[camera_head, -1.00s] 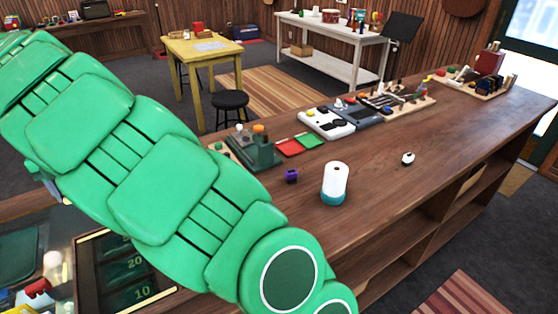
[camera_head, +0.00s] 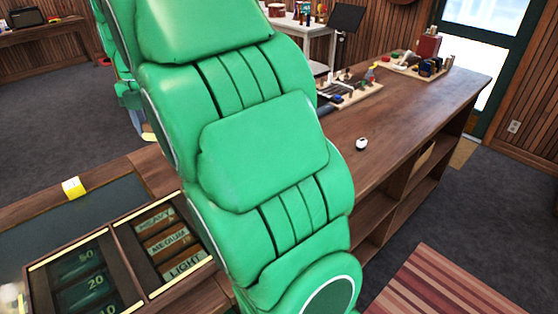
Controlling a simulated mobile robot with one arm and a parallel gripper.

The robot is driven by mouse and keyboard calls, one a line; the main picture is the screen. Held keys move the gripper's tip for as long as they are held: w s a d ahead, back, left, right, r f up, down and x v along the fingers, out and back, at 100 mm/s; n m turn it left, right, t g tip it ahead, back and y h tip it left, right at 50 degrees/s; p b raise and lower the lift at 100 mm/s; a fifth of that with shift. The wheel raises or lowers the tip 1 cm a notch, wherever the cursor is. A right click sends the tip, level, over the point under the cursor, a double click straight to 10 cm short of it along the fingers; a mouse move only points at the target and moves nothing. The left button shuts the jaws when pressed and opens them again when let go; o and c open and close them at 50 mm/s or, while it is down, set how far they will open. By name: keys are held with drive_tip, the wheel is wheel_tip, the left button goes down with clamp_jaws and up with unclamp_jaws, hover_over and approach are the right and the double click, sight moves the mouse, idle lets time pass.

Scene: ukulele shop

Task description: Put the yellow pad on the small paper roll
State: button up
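A small yellow pad (camera_head: 74,187) lies at the left, on the near counter's edge by a dark inset panel. The small paper roll is not visible now; my green arm covers the part of the long counter where a white roll with a teal base stood earlier. My arm crosses the middle of the view. Behind it, at its left side, a further green arm part ends in a small grey-blue and pale piece (camera_head: 138,122), which may be part of my gripper. The fingers cannot be made out, and I cannot see whether they hold anything.
The long wooden counter (camera_head: 400,112) runs to the back right, with a small white and black item (camera_head: 361,143) on it. Trays of small things stand at its far end. A case of labelled slots (camera_head: 120,240) is at lower left. A striped rug (camera_head: 430,285) lies on the floor.

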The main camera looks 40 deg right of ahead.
drive_tip(key=s+d+m, duration=0.4)
drive_tip(key=s+d, duration=0.6)
drive_tip(key=s, duration=0.3)
drive_tip(key=s+d+m, duration=0.4)
drive_tip(key=s+d, duration=0.6)
drive_tip(key=s, duration=0.4)
drive_tip(key=w+d+f, duration=0.2)
drive_tip(key=w+f, duration=0.1)
drive_tip(key=w+d+f, duration=0.2)
drive_tip(key=w+d, duration=0.1)
drive_tip(key=w, duration=0.1)
drive_tip(key=w+d+f, duration=0.3)
drive_tip(key=shift+w+d+f, duration=0.15)
drive_tip(key=shift+w+f, duration=0.15)
drive_tip(key=shift+w+d+f, duration=0.2)
drive_tip(key=shift+f, duration=1.6)
drive_tip(key=shift+f, duration=0.15)
drive_tip(key=o, duration=1)
